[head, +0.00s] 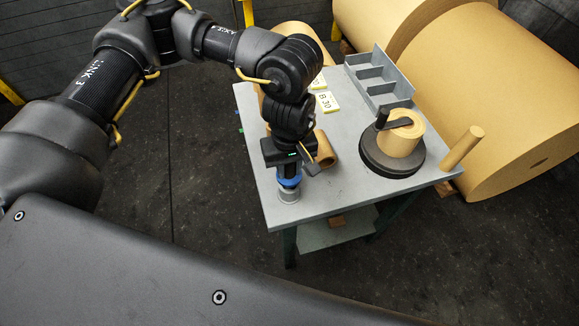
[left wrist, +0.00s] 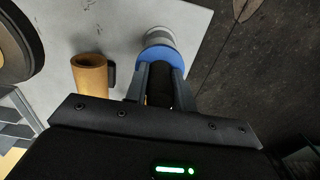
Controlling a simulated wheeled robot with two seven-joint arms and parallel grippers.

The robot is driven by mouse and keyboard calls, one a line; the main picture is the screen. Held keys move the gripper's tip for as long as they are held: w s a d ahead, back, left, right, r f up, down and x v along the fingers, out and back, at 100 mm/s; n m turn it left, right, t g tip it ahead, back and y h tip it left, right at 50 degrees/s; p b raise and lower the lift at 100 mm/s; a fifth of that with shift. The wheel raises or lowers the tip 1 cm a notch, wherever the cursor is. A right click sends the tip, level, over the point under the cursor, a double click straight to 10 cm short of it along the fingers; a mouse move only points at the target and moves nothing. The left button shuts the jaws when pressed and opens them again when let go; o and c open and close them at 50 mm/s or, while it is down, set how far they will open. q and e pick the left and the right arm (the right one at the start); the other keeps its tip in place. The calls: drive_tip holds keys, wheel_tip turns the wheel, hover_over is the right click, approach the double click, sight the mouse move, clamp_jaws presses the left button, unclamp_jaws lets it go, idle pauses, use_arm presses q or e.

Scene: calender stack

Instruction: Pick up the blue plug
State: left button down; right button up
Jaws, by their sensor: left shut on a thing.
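The blue plug (head: 289,182) is at the front left of the grey table, with a blue band above a grey round lower part. It also shows in the left wrist view (left wrist: 160,53), at the ends of my fingers. My left gripper (head: 289,172) points down and is shut on the plug. In the left wrist view the two fingers (left wrist: 160,75) reach to the blue band. The grey part is at or very near the table top; I cannot tell if it touches. My right gripper is not in view.
The grey table (head: 330,198) holds a cardboard tube (head: 324,150) beside my gripper, a dark round stand with a tan roll (head: 400,140), a grey divided tray (head: 376,78) and yellow cards marked 30 (head: 327,102). Large paper rolls (head: 480,85) lie behind.

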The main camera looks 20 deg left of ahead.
use_arm(q)
drive_tip(key=shift+r+p, duration=0.6)
drive_tip(key=shift+r, duration=0.8)
drive_tip(key=shift+a, duration=0.1)
